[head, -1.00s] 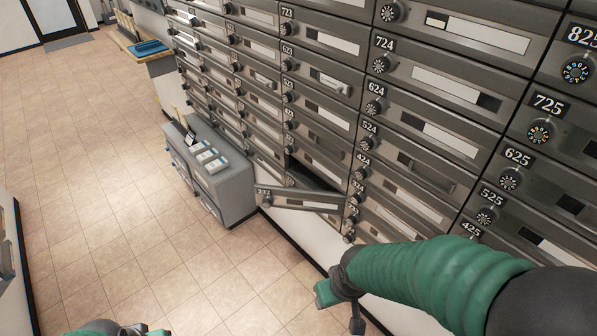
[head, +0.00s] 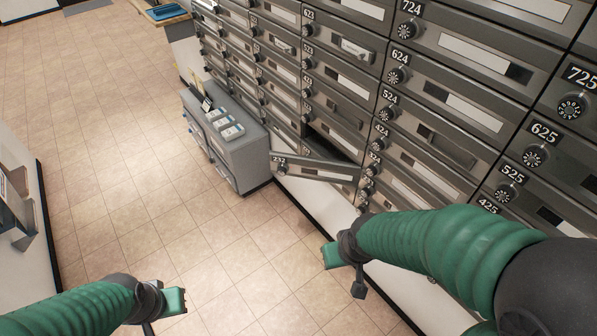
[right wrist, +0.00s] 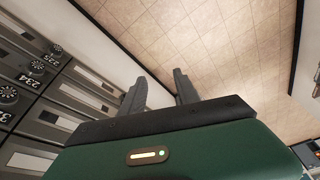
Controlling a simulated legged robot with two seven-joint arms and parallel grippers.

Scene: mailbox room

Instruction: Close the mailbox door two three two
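The mailbox door 232 (head: 312,173) hangs open low in the wall of mailboxes, jutting out toward the room with its number plate at its free left end. A dark opening (head: 333,143) shows above and behind it. My right gripper (head: 358,288) is in front of the wall, to the right of and nearer than the door, apart from it. In the right wrist view its two fingers (right wrist: 158,82) are spread with nothing between them; door 232 is not identifiable there. My left gripper (head: 158,312) is low at the left over the floor; its fingers are too unclear to judge.
A grey cabinet (head: 233,160) with small boxes on top stands against the wall, left of the open door. Mailboxes 424 (head: 382,130) and 524 (head: 390,97) are among several shut ones at right. The tiled floor (head: 130,190) is clear. A fixture (head: 18,215) stands at far left.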

